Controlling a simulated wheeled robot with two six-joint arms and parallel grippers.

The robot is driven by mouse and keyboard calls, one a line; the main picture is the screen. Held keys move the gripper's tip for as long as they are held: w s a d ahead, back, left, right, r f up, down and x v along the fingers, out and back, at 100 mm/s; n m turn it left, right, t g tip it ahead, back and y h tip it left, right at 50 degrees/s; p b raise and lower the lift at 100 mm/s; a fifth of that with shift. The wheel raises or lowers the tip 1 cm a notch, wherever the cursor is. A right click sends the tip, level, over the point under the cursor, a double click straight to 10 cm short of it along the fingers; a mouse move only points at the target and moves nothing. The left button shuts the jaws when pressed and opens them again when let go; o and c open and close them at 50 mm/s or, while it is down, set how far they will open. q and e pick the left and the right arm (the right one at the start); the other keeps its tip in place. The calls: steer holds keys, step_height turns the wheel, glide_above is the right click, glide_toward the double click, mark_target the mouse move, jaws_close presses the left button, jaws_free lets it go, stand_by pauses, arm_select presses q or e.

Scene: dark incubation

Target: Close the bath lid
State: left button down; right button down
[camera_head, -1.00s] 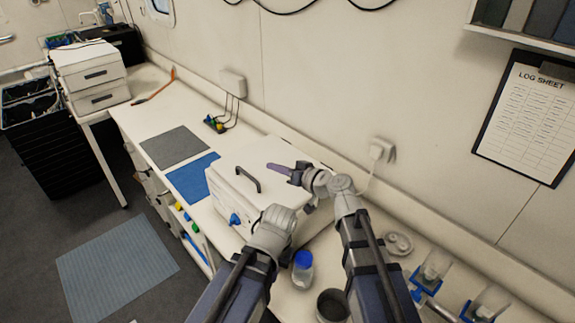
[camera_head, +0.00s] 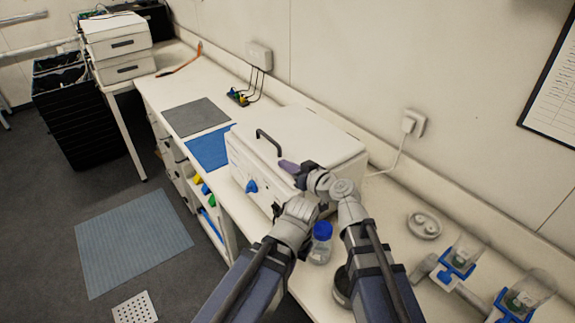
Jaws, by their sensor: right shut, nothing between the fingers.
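The bath is a white box (camera_head: 252,168) on the bench, with a blue knob (camera_head: 252,186) on its front. Its white lid (camera_head: 313,137) lies flat over the top, with a dark arched handle (camera_head: 268,138). Whether the lid is fully seated cannot be told. My right gripper (camera_head: 287,166) is shut and empty, its purple fingers at the lid's front part, just below the handle in the picture. Contact with the lid is unclear. My left arm's wrist (camera_head: 297,218) is in front of the bath's right part; its fingers are hidden.
A blue-capped bottle (camera_head: 321,243) stands close to both wrists. A round grey dish (camera_head: 424,225) and blue-framed holders (camera_head: 462,258) are on the bench at right. Blue (camera_head: 210,148) and grey (camera_head: 196,117) mats lie flat left of the bath. A socket plug (camera_head: 411,124) is on the wall.

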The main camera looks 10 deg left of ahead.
arm_select(q)
steer(key=shift+s+f, duration=0.1)
steer(key=shift+f, duration=0.1)
arm_select(e)
steer(key=shift+s+f, duration=0.2)
steer(key=shift+f, duration=0.1)
